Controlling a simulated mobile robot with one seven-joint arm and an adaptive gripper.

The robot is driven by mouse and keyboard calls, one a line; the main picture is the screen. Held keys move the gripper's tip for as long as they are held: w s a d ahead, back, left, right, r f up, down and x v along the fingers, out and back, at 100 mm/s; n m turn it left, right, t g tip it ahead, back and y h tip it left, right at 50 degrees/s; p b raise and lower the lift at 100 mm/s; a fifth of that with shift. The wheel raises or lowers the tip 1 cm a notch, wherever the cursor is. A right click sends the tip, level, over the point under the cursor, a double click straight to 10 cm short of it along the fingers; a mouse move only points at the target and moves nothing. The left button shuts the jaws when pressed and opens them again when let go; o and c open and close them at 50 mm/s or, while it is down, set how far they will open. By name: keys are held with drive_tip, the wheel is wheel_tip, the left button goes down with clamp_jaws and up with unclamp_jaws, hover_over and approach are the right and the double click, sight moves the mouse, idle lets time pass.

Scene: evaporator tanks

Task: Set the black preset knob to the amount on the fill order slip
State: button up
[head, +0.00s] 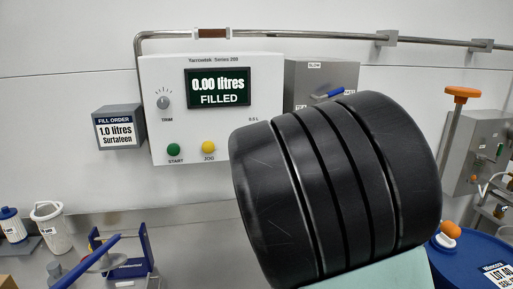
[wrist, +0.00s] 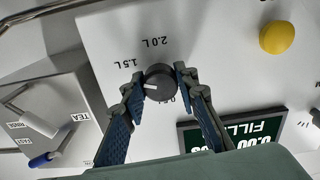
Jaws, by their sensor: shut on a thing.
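The fill order slip (head: 115,131) reads "1.0 litres Surfateen" in the head view. The black preset knob (wrist: 160,82) is on the white panel in the wrist view; my arm hides it in the head view. My gripper (wrist: 158,83) is shut on the knob, one finger on each side. The knob's white line points left toward a finger, below the "1.5 L" mark. "2.0 L" is above the knob and a partly covered "0.5 L" is below it. No "1.0" mark is visible. The display (head: 219,89) reads "0.00 litres FILLED".
A green START button (head: 173,150), a yellow JOG button (head: 208,147) and a grey TRIM dial (head: 163,102) are on the panel. A grey box with a blue lever (head: 328,94) is right of it. A blue drum (head: 475,262) stands at lower right.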

drive_tip(key=n+b, duration=0.5)
drive_tip(key=shift+d+f, duration=0.1)
drive_tip(key=shift+f, duration=0.1)
drive_tip(key=n+b, duration=0.4)
drive_tip(key=shift+r+n, duration=0.15)
drive_tip(key=shift+n, duration=0.15)
idle(0.4)
drive_tip(key=o, duration=1.2)
drive_tip(key=shift+r, duration=0.1)
drive_tip(key=v, duration=1.2)
